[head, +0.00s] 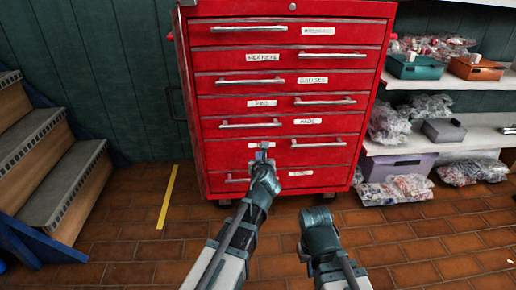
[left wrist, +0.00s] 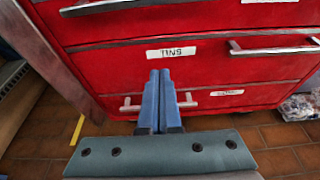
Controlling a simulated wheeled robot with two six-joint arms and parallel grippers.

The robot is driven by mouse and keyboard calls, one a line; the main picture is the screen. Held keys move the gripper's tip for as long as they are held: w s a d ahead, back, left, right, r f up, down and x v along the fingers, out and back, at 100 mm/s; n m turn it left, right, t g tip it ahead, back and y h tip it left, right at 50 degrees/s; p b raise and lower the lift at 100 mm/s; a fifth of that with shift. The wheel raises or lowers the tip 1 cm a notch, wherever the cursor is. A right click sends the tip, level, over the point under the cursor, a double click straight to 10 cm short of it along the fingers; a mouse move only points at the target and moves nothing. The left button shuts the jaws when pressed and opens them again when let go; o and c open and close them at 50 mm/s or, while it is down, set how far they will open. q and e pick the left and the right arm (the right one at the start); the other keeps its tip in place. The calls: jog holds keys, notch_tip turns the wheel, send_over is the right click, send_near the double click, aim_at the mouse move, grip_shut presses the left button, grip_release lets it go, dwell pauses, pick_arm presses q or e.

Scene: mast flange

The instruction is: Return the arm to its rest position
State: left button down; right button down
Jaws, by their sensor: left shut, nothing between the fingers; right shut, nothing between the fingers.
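My left gripper (head: 262,150) reaches forward in the head view, in front of the lower drawers of the red tool cabinet (head: 232,155). In the left wrist view its two blue fingers (left wrist: 161,85) are together with nothing between them. They point at the drawer front below the label "TINS" (left wrist: 171,52); I cannot tell how large the gap to it is. My right gripper (head: 320,235) is drawn back low, right of the left arm. Its fingers are hard to make out, and it holds nothing visible.
The cabinet drawers all look closed, with bar handles (head: 317,143) sticking out. Wooden steps (head: 62,185) stand at the left. Shelves (head: 440,147) with bins and bagged parts stand at the right.

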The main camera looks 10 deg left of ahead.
pick_arm(q)
jog(key=shift+v, duration=0.85)
jog(key=s+d+n+g+h+p, duration=0.1)
jog(key=s+d+n+g+p, duration=0.3)
jog(key=s+n, duration=0.6)
jog(key=s+d+n+g+h+p, duration=0.1)
jog(key=s+d+n+g+p, duration=0.1)
jog(key=s+n+g+p, duration=0.55)
jog(key=s+d+n+g+h+p, duration=0.1)
jog(key=s+d+n+g+p, duration=0.25)
jog(key=s+n, duration=0.75)
notch_tip(320, 180, up, 38)
jog(key=t+p, duration=0.1)
jog(key=p, duration=3.7)
jog(key=shift+a+f, duration=0.15)
jog(key=shift+f, duration=0.05)
jog(key=shift+n, duration=0.25)
